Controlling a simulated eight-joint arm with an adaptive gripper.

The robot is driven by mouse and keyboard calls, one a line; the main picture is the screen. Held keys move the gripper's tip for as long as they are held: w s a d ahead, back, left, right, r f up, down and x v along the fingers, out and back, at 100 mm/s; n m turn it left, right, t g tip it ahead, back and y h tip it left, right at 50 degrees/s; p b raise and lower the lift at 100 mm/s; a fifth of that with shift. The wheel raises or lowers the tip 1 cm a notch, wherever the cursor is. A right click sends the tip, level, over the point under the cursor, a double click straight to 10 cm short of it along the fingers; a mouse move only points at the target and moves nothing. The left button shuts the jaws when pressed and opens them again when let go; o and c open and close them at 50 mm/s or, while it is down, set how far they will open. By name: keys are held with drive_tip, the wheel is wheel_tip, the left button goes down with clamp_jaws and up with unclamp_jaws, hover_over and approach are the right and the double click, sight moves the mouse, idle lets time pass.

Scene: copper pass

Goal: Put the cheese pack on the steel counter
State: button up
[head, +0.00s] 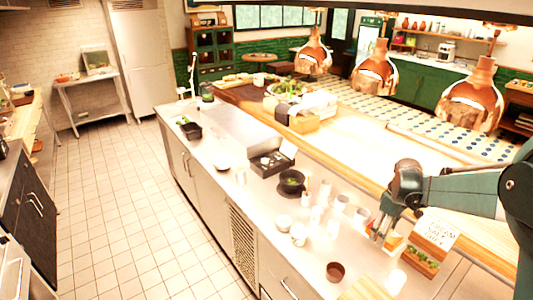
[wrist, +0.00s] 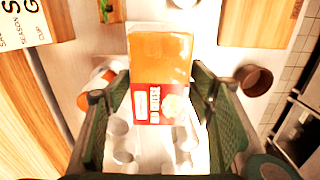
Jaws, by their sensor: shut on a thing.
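The cheese pack (wrist: 160,60) is an orange block with a red and white label. In the wrist view it sits between the two fingers of my gripper (wrist: 158,105), which is shut on it. In the head view my gripper (head: 378,232) points down over the right part of the steel counter (head: 213,185), and the pack (head: 393,241) shows only in part as a small orange patch by the fingers. I cannot tell whether the pack touches the counter.
A wooden box with a lettered card (head: 434,233) stands right of my gripper. A brown cup (head: 335,271), several white cups and jars (head: 299,234) and a dark bowl (head: 291,182) crowd the counter nearby. Copper lamps (head: 374,75) hang behind. The counter's front left is clearer.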

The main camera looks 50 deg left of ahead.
sight(370, 228)
drive_tip(key=s+a, duration=0.2)
drive_tip(key=a, duration=0.1)
drive_tip(key=s+a, duration=0.1)
drive_tip(key=shift+a, duration=0.35)
drive_tip(key=shift+f, duration=0.1)
drive_tip(key=shift+f+p, duration=0.4)
drive_tip(key=shift+f, duration=2.6)
drive_tip(key=shift+f, duration=0.15)
drive_tip(key=shift+f, duration=1.75)
drive_tip(key=shift+f, duration=0.1)
drive_tip(key=o, duration=0.7)
drive_tip(key=shift+c, duration=0.2)
drive_tip(key=o, duration=0.4)
